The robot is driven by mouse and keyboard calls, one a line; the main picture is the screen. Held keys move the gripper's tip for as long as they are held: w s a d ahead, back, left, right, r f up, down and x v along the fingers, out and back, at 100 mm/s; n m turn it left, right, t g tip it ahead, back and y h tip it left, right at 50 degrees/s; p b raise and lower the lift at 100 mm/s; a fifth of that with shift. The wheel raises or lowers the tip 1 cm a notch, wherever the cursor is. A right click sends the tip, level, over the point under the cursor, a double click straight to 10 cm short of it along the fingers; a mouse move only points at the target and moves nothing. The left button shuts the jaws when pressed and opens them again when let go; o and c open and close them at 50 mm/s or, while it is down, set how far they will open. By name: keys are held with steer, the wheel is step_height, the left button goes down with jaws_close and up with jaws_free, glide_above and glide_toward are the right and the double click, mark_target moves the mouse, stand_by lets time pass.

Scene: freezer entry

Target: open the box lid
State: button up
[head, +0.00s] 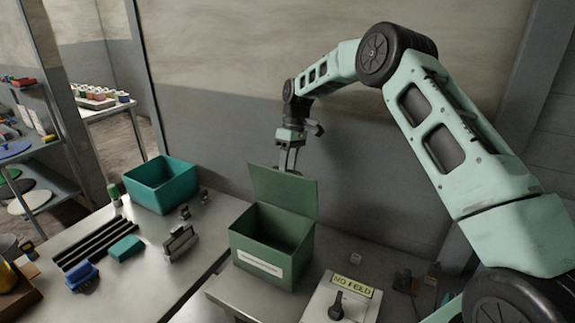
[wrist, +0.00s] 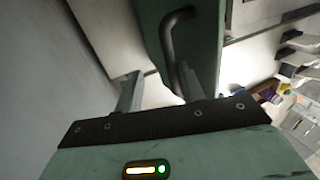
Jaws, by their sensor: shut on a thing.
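The dark green box (head: 262,264) with a white label stands on the right-hand bench. Its lid (head: 283,192) is raised to roughly upright at the back, and the box interior shows. My gripper (head: 290,168) is at the lid's top edge, reaching down behind it. In the wrist view the green lid (wrist: 205,50) with a dark bar handle (wrist: 168,45) lies right in front of my gripper (wrist: 160,90). The fingers are shut on the handle; the exact contact is partly hidden.
A "NO FEED" panel (head: 343,300) with a dark knob is at the front right of the box. The wall is close behind the lid.

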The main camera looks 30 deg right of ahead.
steer(key=shift+d+r, duration=0.1)
steer(key=shift+d, duration=0.05)
steer(key=b+v, duration=0.3)
steer(key=v, duration=0.4)
steer(key=shift+r, duration=0.15)
stand_by(0.3)
